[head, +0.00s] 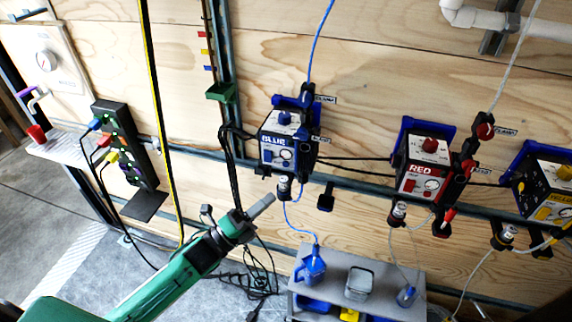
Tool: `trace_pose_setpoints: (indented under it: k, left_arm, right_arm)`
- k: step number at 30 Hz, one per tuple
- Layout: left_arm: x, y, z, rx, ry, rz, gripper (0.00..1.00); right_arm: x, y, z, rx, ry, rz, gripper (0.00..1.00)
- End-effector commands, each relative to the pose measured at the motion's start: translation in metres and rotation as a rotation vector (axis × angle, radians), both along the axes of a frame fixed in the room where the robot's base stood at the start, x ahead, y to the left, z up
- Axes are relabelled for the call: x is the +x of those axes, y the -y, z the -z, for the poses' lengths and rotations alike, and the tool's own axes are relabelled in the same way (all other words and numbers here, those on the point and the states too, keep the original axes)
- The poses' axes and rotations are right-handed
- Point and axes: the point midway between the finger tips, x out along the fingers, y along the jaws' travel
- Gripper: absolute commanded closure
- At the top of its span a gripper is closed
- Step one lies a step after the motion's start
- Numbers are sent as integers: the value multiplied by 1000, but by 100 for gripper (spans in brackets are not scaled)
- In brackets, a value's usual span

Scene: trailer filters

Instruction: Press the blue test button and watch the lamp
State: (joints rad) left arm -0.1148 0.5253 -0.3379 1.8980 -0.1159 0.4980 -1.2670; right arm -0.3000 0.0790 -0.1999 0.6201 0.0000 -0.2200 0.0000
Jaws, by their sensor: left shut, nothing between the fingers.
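The blue unit (281,139), a box labelled BLUE with a white top, is mounted on the wooden wall at the centre. A round blue knob or button (284,117) stands on its top. A small blue part (267,156) and a round dial (286,155) are on its front; I cannot tell which part is the test button or whether a lamp is lit. My left gripper (263,205) is shut and empty, below and slightly left of the blue unit, apart from it. My right gripper is out of view.
A red unit (423,165) and a yellow unit (548,190) hang further right. A grey shelf (335,262) with a blue jug (311,266) stands below. A black power strip (128,146) with coloured plugs is at left. Cables hang near my left arm.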

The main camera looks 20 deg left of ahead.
Motion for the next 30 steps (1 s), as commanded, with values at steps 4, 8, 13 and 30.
trace_pose_setpoints:
  k: [4,8,13,30]
  left_arm:
    - [1,0,0,-1,-1,-1,100]
    - [9,0,1,-1,0,-1,100]
    - [31,1,1,0,1,0,100]
    - [87,3,1,-1,-2,0,100]
  right_arm:
    - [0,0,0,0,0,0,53]
    - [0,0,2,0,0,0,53]
    - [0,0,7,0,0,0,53]
    - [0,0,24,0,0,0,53]
